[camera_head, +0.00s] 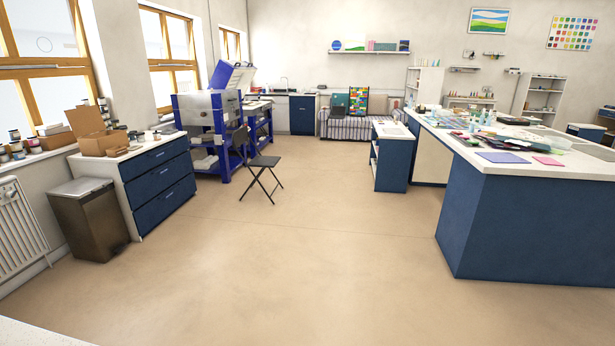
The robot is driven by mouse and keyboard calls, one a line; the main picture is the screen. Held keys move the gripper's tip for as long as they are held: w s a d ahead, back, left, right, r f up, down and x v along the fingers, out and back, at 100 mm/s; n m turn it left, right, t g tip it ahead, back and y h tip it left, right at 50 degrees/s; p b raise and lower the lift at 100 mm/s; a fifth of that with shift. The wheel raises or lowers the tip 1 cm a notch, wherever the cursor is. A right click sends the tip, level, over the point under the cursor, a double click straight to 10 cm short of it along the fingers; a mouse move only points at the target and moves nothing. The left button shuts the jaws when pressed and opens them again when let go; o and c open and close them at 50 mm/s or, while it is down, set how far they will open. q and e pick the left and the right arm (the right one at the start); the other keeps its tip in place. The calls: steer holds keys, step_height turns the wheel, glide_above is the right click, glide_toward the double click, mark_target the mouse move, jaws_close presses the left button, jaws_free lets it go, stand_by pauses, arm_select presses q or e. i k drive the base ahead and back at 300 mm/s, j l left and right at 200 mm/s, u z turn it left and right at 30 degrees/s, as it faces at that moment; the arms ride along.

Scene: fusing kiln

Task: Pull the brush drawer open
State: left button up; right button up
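A white-topped unit with blue drawer fronts stands at the left under the windows. Its top drawer (155,158), middle drawer (160,180) and bottom drawer (165,203) all look shut, each with a thin dark handle. No label shows, so I cannot tell whether one of these is the brush drawer. Neither of my grippers is in view.
A brown bin (88,220) stands beside the drawer unit. A black folding stool (263,165) stands in front of the blue-framed kiln (208,112). A large blue island (525,225) fills the right. The middle floor is clear. A white surface (35,334) edges the bottom left.

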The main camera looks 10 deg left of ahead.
mark_target(141, 190)
steer(key=i+j+u, duration=0.2)
steer(key=i, duration=0.25)
steer(key=i+l+u, duration=0.2)
steer(key=i, duration=0.3)
steer(key=i+u, duration=0.2)
steer(key=i, duration=0.25)
steer(key=i+u, duration=0.2)
steer(key=i, duration=0.3)
steer(key=i+l+u, duration=0.2)
steer(key=i, duration=0.25)
steer(key=i+l+u, duration=0.2)
steer(key=i+l, duration=0.1)
steer(key=i, duration=0.1)
